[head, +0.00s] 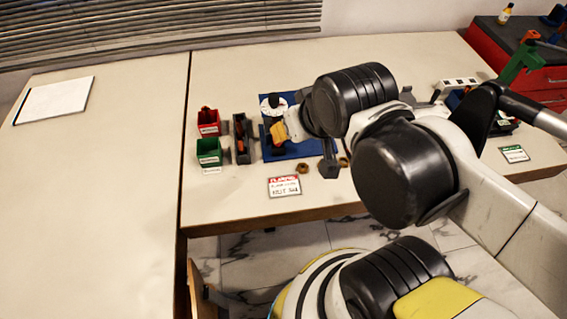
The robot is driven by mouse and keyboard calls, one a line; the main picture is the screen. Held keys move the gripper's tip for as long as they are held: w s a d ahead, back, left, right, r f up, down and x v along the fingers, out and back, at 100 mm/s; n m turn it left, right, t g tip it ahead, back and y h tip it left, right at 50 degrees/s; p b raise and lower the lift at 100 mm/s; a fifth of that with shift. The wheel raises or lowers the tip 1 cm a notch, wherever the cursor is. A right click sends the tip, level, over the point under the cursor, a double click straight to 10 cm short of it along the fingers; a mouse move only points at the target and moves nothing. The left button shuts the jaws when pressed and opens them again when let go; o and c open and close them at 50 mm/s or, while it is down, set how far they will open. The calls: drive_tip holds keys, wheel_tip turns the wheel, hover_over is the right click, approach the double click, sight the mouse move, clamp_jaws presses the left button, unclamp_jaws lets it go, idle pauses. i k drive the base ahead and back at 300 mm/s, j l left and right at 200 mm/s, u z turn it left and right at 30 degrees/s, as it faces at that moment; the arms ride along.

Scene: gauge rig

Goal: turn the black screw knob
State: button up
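The gauge rig shows as a white round dial (273,105) on a blue mat (292,151), in the middle of the table. A yellow piece (278,134) sits just below the dial; I cannot tell whether it belongs to the rig. My arm reaches in from the right, and its white wrist end comes right up to the dial and the yellow piece. My gripper (284,129) is at the rig, small and mostly hidden, so its fingers cannot be made out. I cannot make out the black screw knob; my arm covers part of the rig.
A red bin (208,130), a green bin (208,158) and a dark tray (242,148) stand left of the mat. A label card (284,187) lies in front. The left table (100,170) is mostly clear.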

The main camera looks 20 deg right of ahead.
sight(274, 97)
drive_tip(key=l+z, duration=0.1)
drive_tip(key=l, duration=0.3)
drive_tip(key=i+l+z, duration=0.15)
drive_tip(key=l, duration=0.25)
drive_tip(key=i+l+z, duration=0.1)
drive_tip(key=l, duration=0.3)
